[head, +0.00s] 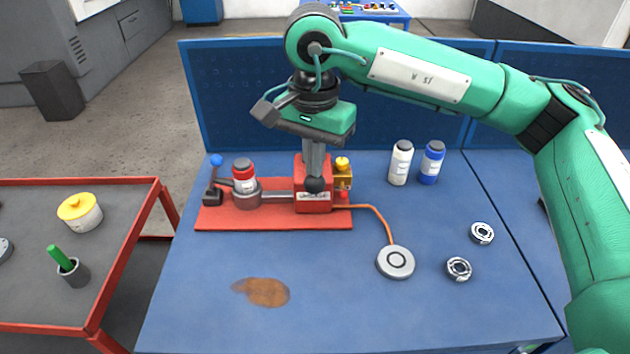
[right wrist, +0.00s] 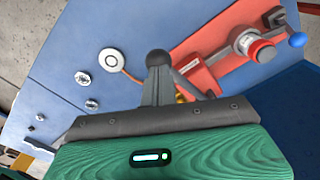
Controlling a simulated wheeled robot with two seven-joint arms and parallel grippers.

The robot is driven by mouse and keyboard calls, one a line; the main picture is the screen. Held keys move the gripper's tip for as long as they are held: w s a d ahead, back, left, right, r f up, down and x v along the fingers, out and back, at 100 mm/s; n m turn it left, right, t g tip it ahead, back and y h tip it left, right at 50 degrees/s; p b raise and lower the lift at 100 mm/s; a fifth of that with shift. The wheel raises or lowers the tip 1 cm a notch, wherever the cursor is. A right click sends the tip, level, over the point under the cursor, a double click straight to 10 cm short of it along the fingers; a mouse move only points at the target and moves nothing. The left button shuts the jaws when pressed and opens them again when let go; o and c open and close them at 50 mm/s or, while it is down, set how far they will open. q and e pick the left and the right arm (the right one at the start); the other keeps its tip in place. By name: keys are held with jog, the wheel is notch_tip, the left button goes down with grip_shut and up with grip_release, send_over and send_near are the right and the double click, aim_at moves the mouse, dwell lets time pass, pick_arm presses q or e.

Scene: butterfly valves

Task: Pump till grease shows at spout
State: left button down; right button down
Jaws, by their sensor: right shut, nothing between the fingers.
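A red mat (head: 240,219) on the blue table carries a red pump block (head: 313,202) with a label. A black ball knob (head: 316,185) is in front of the block. An orange hose (head: 385,222) runs from the block to a round grey disc (head: 396,262) with a dark ring; no grease is clearly visible there. My right gripper (head: 314,172) is shut and empty, pointing down above the block, its tips at the black knob. The right wrist view also shows the knob (right wrist: 158,58) at the fingertips; I cannot tell whether they touch. My left gripper is out of view.
A red-and-white canister (head: 244,172), a blue-ball lever (head: 217,160) and a yellow part (head: 343,166) flank the block. White (head: 401,165) and blue (head: 432,163) bottles stand behind right. Two bearings (head: 482,233) lie right; a brown stain (head: 266,292) marks the front.

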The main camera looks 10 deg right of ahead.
dwell(0.3)
jog(key=shift+r+p, duration=1.15)
jog(key=shift+r, duration=1.85)
